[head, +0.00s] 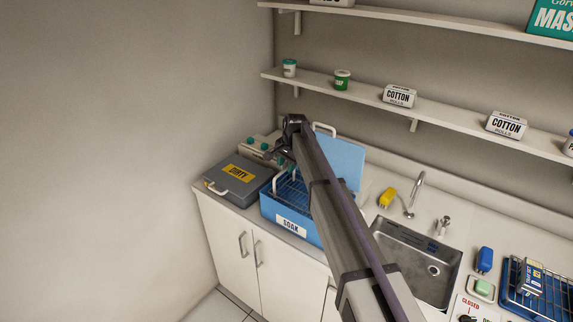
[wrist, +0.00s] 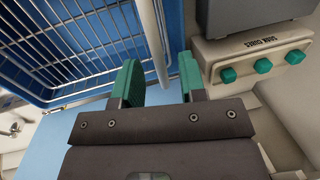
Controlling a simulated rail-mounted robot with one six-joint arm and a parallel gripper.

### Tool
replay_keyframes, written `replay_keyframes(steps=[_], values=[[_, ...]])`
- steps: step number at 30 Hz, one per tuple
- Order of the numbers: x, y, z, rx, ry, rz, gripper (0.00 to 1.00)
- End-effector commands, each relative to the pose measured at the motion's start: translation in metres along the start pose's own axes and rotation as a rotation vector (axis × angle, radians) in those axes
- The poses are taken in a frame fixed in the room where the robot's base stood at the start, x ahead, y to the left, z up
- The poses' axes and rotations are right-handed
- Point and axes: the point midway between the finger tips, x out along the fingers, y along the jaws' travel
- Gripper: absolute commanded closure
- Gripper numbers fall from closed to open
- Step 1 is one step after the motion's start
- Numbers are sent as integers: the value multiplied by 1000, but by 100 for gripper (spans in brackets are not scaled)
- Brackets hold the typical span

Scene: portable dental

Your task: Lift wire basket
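The blue wire basket (head: 291,191) sits inside the blue tub labelled SOAK (head: 276,214). My arm covers part of both in the head view. In the wrist view the basket's wire grid (wrist: 70,45) fills the upper left. My gripper (wrist: 160,75) is open, its two green fingers apart. A pale upright rod (wrist: 157,40) shows between the fingers, beside the basket; I cannot tell whether they touch it. In the head view my gripper (head: 288,165) is over the back of the tub, partly hidden by my arm.
A grey box labelled DIRTY (head: 232,188) stands left of the tub. Behind is a unit with green knobs, seen in the wrist view (wrist: 262,65). The blue lid (head: 345,160) stands upright at the tub's back. A sink (head: 425,265) and yellow item (head: 387,198) are to the right.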

Motion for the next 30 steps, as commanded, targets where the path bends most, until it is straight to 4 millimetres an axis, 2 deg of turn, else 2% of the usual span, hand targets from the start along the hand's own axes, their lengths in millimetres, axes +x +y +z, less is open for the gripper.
replay_keyframes(steps=[5, 12, 14, 17, 25, 28, 29, 30], values=[[-34, -2, 0, 0, 0, 0, 62], [-94, -2, 0, 0, 0, 0, 62], [-103, -2, 0, 0, 0, 0, 62], [-109, -1, 0, 0, 0, 0, 62], [-105, 0, 0, 0, 0, 0, 62], [-105, 0, 0, -61, -3, 4, 62], [-106, 4, 3, -110, -5, 12, 62], [-109, 22, 18, -198, -10, 29, 62]])
